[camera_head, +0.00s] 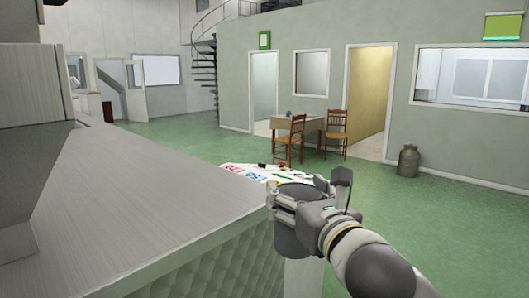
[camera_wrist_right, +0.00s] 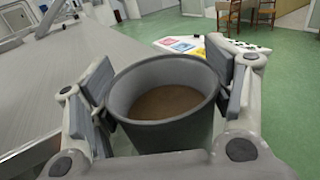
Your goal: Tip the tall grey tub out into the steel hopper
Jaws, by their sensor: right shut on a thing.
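The tall grey tub (camera_wrist_right: 170,135) is in my right gripper (camera_head: 312,196), whose pads press on it from both sides. In the right wrist view the tub is upright, its mouth open, with brown contents (camera_wrist_right: 167,102) below the rim. In the head view its grey side (camera_head: 287,238) shows partly behind the gripper. A large brushed-steel surface (camera_head: 150,205) lies left of the tub, and the tub is beside its right edge. I cannot tell whether this steel is the hopper; no hopper opening shows. My left gripper is out of view.
A white board with coloured labels (camera_head: 245,172) is just beyond the tub. A table (camera_head: 308,124) with wooden chairs (camera_head: 290,134) stands farther back. A metal churn (camera_head: 408,160) stands by the wall. Green floor (camera_head: 450,230) is clear on the right.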

